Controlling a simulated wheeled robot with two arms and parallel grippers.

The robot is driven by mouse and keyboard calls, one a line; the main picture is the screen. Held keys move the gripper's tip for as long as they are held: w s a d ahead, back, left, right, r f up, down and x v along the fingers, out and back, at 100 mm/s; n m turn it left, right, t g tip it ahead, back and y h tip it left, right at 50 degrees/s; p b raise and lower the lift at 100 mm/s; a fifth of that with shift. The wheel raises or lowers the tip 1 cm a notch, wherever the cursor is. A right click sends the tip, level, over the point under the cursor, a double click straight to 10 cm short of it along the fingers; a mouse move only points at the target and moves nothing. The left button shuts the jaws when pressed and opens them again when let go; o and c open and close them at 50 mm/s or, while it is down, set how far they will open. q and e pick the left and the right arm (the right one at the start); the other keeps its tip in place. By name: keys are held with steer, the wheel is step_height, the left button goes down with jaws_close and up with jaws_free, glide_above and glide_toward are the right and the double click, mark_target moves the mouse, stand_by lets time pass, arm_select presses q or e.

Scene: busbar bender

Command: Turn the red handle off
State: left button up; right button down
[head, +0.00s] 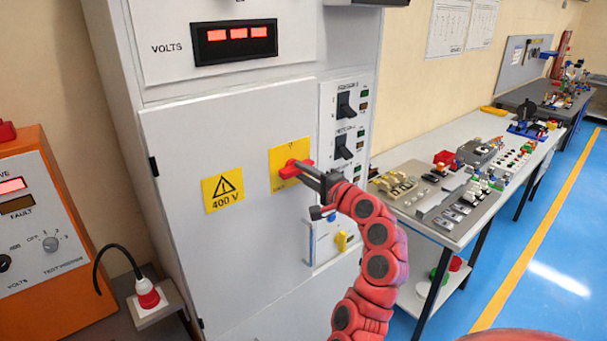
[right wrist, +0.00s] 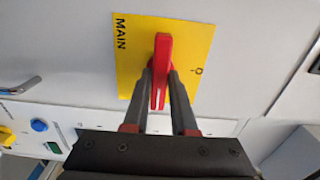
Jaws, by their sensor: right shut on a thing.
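The red handle (head: 291,169) sits on a yellow plate (head: 281,152) on the door of a grey cabinet. In the right wrist view the red handle (right wrist: 162,62) lies along the picture's vertical, over the yellow plate (right wrist: 195,50) marked MAIN. My right gripper (head: 303,169) reaches the handle from the right. In the right wrist view its two fingers (right wrist: 160,90) stand on either side of the handle's lower part, shut on it. The handle's base is partly hidden behind the handle itself. My left gripper is not in view.
The cabinet door (head: 230,125) also bears a 400 V warning label (head: 222,189). A panel of black switches (head: 345,105) is right of the door. An orange test unit (head: 45,240) stands at left. A workbench (head: 445,225) with parts runs along the right wall.

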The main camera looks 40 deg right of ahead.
steer(key=n+b, duration=0.5)
steer(key=b, duration=0.1)
steer(key=n+b, duration=0.4)
steer(key=b, duration=0.3)
steer(key=n+b, duration=0.5)
steer(key=b, duration=0.2)
steer(key=shift+f+n, duration=0.25)
steer(key=shift+n, duration=0.05)
steer(key=shift+r+n+b, duration=0.15)
steer(key=shift+n+b, duration=1.15)
steer(key=shift+n, duration=0.3)
steer(key=c, duration=0.7)
jaws_free()
steer(key=shift+s, duration=0.1)
steer(key=s, duration=0.5)
steer(key=s+d, duration=0.1)
steer(key=s, duration=1.1)
steer(key=shift+s+d+b, duration=0.1)
steer(key=shift+d+b, duration=0.1)
steer(key=shift+b, duration=0.2)
